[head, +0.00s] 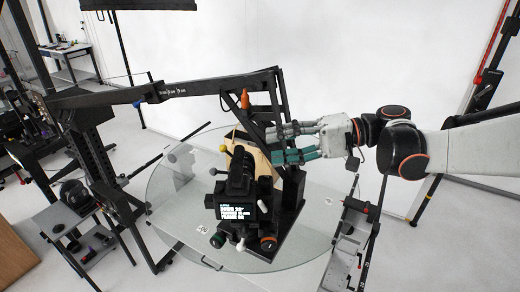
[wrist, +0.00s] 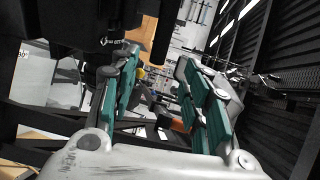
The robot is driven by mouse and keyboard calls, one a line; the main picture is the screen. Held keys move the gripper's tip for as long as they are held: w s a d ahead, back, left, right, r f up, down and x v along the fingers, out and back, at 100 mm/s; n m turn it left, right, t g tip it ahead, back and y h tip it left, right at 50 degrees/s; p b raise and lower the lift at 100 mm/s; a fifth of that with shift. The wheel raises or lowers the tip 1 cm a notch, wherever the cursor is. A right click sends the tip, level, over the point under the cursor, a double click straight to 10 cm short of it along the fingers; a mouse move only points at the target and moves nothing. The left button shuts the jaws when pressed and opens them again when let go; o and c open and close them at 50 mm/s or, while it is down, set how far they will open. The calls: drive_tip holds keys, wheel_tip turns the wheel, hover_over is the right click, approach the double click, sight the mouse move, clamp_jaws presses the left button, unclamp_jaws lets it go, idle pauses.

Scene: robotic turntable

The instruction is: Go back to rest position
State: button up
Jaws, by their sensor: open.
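The black device with a lit display (head: 238,212) stands on the round glass disc (head: 172,205). A tan panel (head: 262,163) sits behind the device.
A long black beam (head: 190,90) spans from the left stand to the frame above the disc. A small table (head: 80,240) stands at lower left. A black rail structure (head: 352,240) stands at lower right. White wall is behind.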

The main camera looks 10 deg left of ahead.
drive_tip(key=shift+v, duration=0.85)
drive_tip(key=s+d+f+m+t+h, duration=0.1)
drive_tip(key=s+d+f+t+h, duration=0.45)
drive_tip(key=s+d+h, duration=0.35)
drive_tip(key=s+d+f+t+h, duration=0.4)
drive_tip(key=s+d+f+h, duration=0.25)
drive_tip(key=d, duration=0.45)
wheel_tip(320, 180, down, 31)
drive_tip(key=b, duration=3.2)
drive_tip(key=shift+f+b, duration=0.2)
drive_tip(key=shift+b, duration=0.15)
